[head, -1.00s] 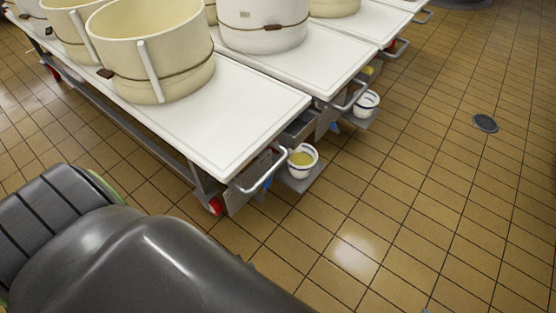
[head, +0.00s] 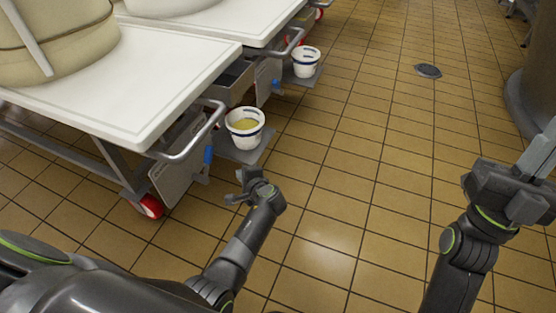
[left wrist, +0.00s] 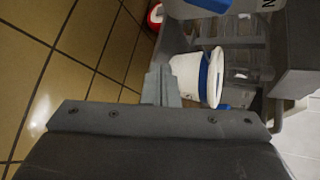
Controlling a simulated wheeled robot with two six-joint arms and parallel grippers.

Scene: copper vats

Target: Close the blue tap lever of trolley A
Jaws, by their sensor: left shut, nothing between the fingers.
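The nearest trolley (head: 170,75) has a white top, and no letter A is readable on it. A small blue lever (head: 208,155) shows beside its end plate, below the handle rail, and looks roughly vertical. A white bucket with a blue band (head: 245,127) and yellow liquid stands on a low shelf to its right. My left gripper (head: 238,188) is shut and empty, in front of and below the lever, apparently apart from it. In the left wrist view its fingers (left wrist: 161,86) are together beside the bucket (left wrist: 190,78). My right gripper (head: 535,165) is at the right edge, its opening unclear.
A metal handle rail (head: 190,140) juts from the trolley end above the lever. A second trolley (head: 240,22) with another bucket (head: 306,62) stands behind. A red-wheeled caster (head: 150,206) is at the near corner. Open tiled floor with a drain (head: 428,71) lies right.

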